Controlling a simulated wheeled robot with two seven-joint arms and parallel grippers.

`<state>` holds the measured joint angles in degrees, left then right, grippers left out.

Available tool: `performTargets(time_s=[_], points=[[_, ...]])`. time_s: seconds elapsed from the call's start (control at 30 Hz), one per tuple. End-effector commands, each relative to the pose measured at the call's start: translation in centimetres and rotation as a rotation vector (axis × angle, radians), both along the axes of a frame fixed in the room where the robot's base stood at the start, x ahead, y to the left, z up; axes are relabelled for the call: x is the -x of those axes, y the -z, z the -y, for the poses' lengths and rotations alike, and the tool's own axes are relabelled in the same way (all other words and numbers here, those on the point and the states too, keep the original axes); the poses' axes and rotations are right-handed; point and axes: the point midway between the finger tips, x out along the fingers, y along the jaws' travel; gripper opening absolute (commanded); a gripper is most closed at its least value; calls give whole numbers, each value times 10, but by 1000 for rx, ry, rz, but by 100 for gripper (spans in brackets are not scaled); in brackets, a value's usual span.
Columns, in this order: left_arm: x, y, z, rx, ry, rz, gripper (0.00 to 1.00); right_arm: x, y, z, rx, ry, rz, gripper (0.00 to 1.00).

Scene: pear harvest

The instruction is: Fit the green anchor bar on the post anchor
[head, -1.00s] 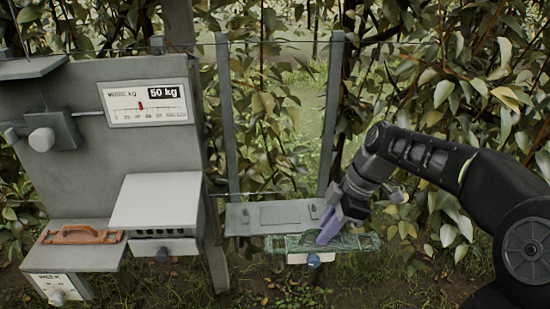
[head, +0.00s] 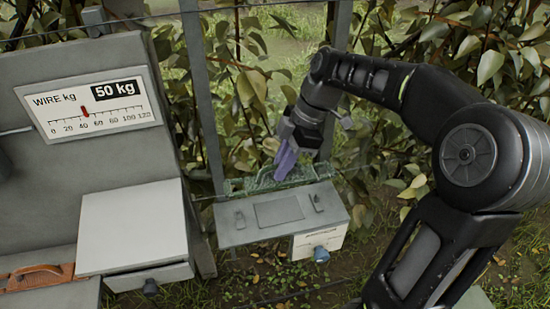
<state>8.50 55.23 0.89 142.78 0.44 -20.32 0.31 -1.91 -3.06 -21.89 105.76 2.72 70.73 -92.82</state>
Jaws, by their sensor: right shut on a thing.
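The green anchor bar (head: 254,182) is a long, mesh-like green piece with a raised handle. My right gripper (head: 287,163), with purple fingers, comes down from behind and is shut on the middle of the bar, hiding part of it. The bar lies lengthwise along the far edge of a grey shelf (head: 237,237) between two metal posts. I cannot tell whether it touches the shelf or hangs just above it. No part is clearly recognisable as the post anchor. My left gripper is not in view.
The left post (head: 203,100) and the right post (head: 338,75) rise behind the shelf. A grey cabinet with a wire gauge (head: 90,103) reading 50 kg, a pale box (head: 130,225) and an orange-brown handled tool (head: 35,277) stand at left. A white box with a blue knob (head: 321,254) hangs under the shelf.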

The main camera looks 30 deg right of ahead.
Motion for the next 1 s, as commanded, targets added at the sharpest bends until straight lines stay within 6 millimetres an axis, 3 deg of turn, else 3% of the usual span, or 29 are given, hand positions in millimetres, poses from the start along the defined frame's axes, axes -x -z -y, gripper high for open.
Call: performTargets(time_s=[0.47, 1.0], points=[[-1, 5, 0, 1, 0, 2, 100, 0, 8, 0, 0, 0, 1, 0], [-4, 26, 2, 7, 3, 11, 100, 0, 48, 0, 0, -1, 0, 0]])
